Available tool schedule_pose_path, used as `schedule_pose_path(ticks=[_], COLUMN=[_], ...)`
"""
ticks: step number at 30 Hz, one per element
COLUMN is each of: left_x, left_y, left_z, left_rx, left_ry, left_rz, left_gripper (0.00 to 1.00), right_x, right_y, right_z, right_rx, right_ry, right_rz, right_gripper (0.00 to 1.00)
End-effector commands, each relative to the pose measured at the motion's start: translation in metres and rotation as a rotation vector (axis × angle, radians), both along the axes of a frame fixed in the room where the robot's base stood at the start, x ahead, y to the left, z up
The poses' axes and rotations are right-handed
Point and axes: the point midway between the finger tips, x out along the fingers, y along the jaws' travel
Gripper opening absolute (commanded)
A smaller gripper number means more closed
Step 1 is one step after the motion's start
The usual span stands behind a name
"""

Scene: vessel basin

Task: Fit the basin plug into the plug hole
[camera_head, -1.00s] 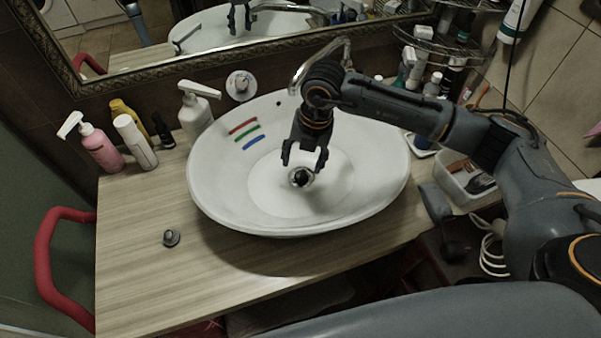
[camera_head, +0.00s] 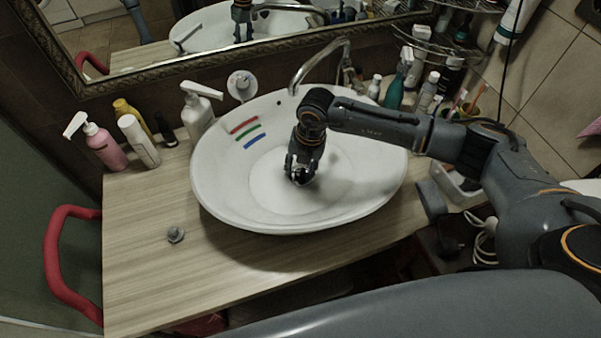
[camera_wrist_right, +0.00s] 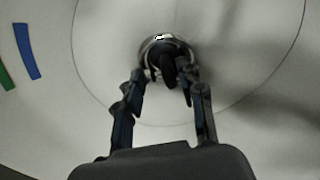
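A small grey knobbed piece that looks like the basin plug (camera_head: 176,234) lies on the wooden counter, left of the basin. The white basin (camera_head: 225,190) has a metal-rimmed plug hole at its bottom. My right gripper (camera_head: 300,177) points down into the basin over this hole and mostly covers it in the head view. In the right wrist view, the metal ring (camera_wrist_right: 163,40) shows with a dark, elongated shape inside, which I cannot identify. The fingers (camera_wrist_right: 163,85) stand apart at either side of that shape, without a clear grip. My left gripper is out of view.
The tap (camera_head: 318,62) arches over the basin's back rim. A white pump bottle (camera_head: 200,112) and several other bottles stand behind and left of the basin. The counter (camera_head: 140,270) around the grey piece is clear. A red rail (camera_head: 55,262) is at far left.

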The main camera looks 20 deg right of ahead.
Motion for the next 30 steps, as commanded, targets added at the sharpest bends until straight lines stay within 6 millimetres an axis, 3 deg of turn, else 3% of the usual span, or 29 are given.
schedule_pose_path(ticks=[1,4,17,22,26,30], left_x=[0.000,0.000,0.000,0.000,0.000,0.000], left_y=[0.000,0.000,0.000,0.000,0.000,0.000], left_z=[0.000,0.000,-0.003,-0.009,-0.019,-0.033], left_rx=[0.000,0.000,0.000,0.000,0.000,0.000], left_ry=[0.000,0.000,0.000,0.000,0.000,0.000], left_rz=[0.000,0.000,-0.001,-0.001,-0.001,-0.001], left_gripper=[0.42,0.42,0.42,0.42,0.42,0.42], right_x=[0.000,0.000,0.001,0.001,-0.019,-0.046], right_y=[0.000,0.000,0.000,0.000,0.007,0.016], right_z=[0.000,0.000,0.008,0.031,0.052,0.086], right_rx=[0.000,0.000,0.002,0.001,0.002,0.002], right_ry=[0.001,0.001,-0.001,-0.004,-0.005,-0.007], right_rz=[0.000,0.000,-0.001,0.002,0.005,0.006], right_gripper=[0.21,0.02,0.00,0.00,0.00,0.00])
